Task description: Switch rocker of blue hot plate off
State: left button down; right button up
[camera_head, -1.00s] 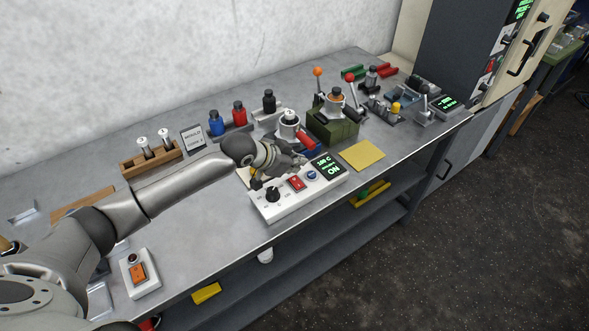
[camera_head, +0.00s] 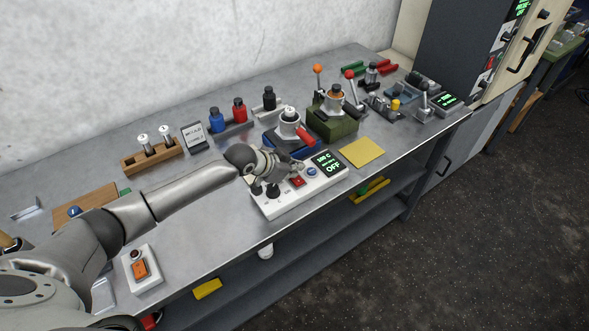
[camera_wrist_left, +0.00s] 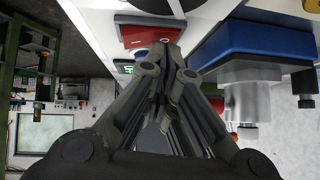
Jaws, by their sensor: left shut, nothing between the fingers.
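The white hot plate control box (camera_head: 318,189) sits near the front edge of the bench. Its display (camera_head: 327,163) shows green text reading OFF. The red rocker (camera_head: 297,181) is on its top face, between a black knob (camera_head: 272,190) and a blue button (camera_head: 312,171). My left gripper (camera_head: 298,166) is shut and empty, just behind the rocker and over the box. In the left wrist view the closed fingertips (camera_wrist_left: 172,50) are close to the red rocker (camera_wrist_left: 140,33); I cannot tell whether they touch. Part of the box is hidden by the gripper.
A blue-based apparatus with a red handle (camera_head: 305,134) stands directly behind the box. A green block with levers (camera_head: 332,122) is behind to the right. A yellow sheet (camera_head: 362,152) lies right of the box. Bare bench lies left of the box.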

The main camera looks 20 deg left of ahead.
pick_arm(q)
jog(key=shift+s+f, duration=0.1)
jog(key=shift+s+d+p, duration=0.45)
jog(key=shift+d+p, duration=0.05)
jog(key=shift+p, duration=0.3)
jog(key=shift+s+d, duration=0.1)
jog(key=shift+d, duration=0.05)
